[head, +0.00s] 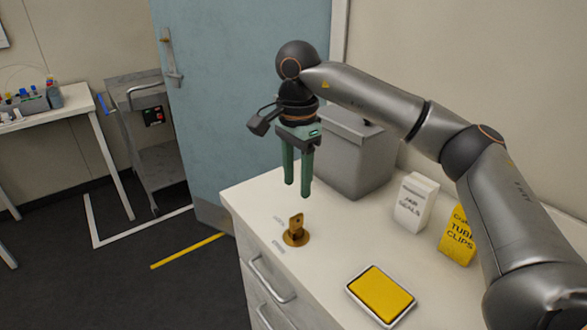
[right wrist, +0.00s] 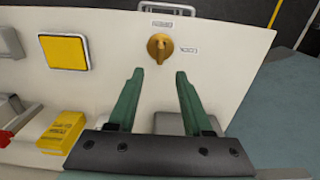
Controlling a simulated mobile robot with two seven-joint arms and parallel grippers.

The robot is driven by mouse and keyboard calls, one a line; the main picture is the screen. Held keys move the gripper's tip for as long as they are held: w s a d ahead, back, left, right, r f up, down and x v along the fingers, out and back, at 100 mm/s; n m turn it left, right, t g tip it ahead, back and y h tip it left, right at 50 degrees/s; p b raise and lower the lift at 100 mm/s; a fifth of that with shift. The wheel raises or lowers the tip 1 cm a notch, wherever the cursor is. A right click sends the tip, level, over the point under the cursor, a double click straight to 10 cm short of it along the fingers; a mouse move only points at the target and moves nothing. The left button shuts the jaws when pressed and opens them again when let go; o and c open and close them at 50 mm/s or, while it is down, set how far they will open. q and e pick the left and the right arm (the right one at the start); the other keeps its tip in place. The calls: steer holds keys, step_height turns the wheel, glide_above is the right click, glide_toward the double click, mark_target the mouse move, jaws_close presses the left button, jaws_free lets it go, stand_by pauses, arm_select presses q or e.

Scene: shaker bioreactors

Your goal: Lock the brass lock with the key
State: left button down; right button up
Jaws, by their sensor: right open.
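The brass lock (head: 295,238) is a round brass piece on the white cabinet top near its front left corner. The key (head: 296,222) stands upright in it. In the right wrist view the lock (right wrist: 160,47) shows ahead of the fingertips, with the key (right wrist: 160,50) across its middle. My right gripper (head: 298,190) is open and empty, its green fingers pointing down above and apart from the key. The fingers also show in the right wrist view (right wrist: 158,74), on either side of the key's line. My left gripper is not in view.
A grey lidded bin (head: 350,155) stands behind the gripper. A white box (head: 414,203), a yellow tube clips box (head: 457,238) and a yellow-topped tray (head: 381,294) stand to the right. The cabinet top (head: 335,240) is clear around the lock.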

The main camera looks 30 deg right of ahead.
mark_target(296, 216)
step_height(296, 216, down, 10)
steer(key=shift+f, duration=0.15)
steer(key=shift+c, duration=0.2)
jaws_close()
stand_by(0.4)
